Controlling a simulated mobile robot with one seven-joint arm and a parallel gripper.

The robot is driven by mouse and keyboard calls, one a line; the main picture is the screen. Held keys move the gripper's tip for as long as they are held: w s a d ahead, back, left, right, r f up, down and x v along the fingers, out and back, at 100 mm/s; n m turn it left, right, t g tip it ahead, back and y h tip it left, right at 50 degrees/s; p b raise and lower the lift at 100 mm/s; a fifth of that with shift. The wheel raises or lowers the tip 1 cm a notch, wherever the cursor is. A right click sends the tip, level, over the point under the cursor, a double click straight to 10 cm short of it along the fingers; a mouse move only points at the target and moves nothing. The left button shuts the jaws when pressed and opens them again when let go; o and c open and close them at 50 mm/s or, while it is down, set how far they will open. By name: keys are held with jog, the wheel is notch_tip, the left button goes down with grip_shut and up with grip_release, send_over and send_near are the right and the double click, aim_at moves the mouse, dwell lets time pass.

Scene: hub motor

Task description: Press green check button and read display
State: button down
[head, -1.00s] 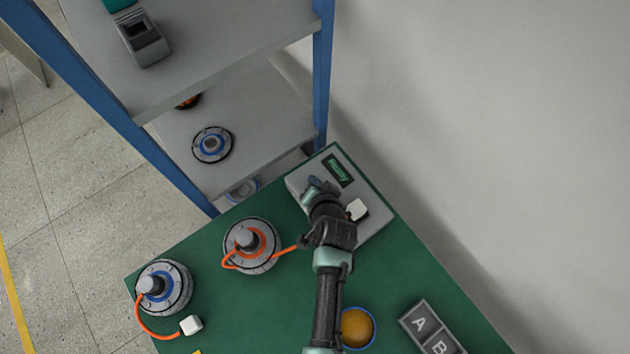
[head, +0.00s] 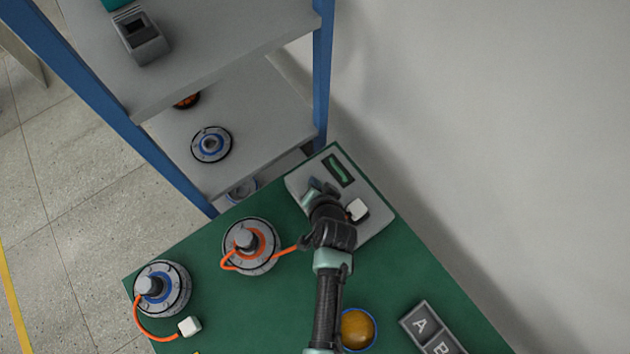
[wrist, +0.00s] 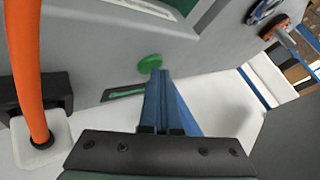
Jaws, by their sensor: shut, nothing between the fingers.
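The grey tester box (head: 375,222) stands at the far corner of the green table. Its dark display (head: 339,170) shows a green line or curve; I cannot read any word on it. The round green check button (wrist: 150,63) is on the box face in the wrist view, and my arm hides it in the head view. My gripper (wrist: 158,75) is shut and empty. Its fingertips are right at the lower edge of the button; whether they touch or press it is unclear.
An orange-ringed hub motor (head: 250,246) has its orange cable running toward the box, where a white plug (head: 357,210) sits. A blue-ringed motor (head: 162,288) has a loose white plug (head: 189,326). A bowl (head: 358,328) and lettered tray (head: 420,323) are near my arm. Shelves stand behind.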

jog(key=shift+r, duration=0.1)
jog(key=shift+r+p, duration=0.8)
jog(key=shift+p, duration=0.05)
notch_tip(320, 180, up, 5)
jog(key=p, duration=0.4)
jog(key=shift+p, duration=0.4)
dwell(0.3)
